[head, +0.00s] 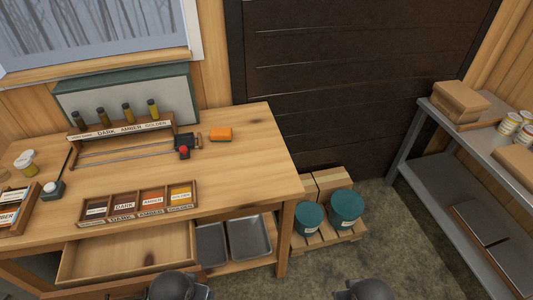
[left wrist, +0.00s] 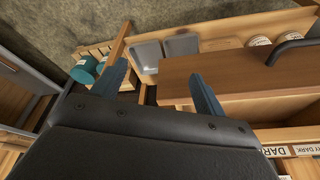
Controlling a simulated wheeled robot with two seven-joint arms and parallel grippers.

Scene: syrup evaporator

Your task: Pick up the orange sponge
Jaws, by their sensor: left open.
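The orange sponge (head: 220,134) lies on the wooden workbench (head: 240,165), toward its back right, just right of a small dark device with a red part (head: 184,152). The sponge does not show in the left wrist view. My left gripper (left wrist: 158,88) shows in the left wrist view with its two blue fingers apart and nothing between them. The wooden top and shelf items are beyond the fingers. Neither gripper can be made out in the head view, where only dark rounded parts of mine show at the bottom edge.
A drawer (head: 85,268) stands open at the bench front. A labelled compartment tray (head: 150,213) and a rack of small bottles (head: 125,133) stand on the bench. Green tubs (head: 309,218) sit on a pallet right of it. A metal shelf (head: 430,175) stands far right. The bench's right end is clear.

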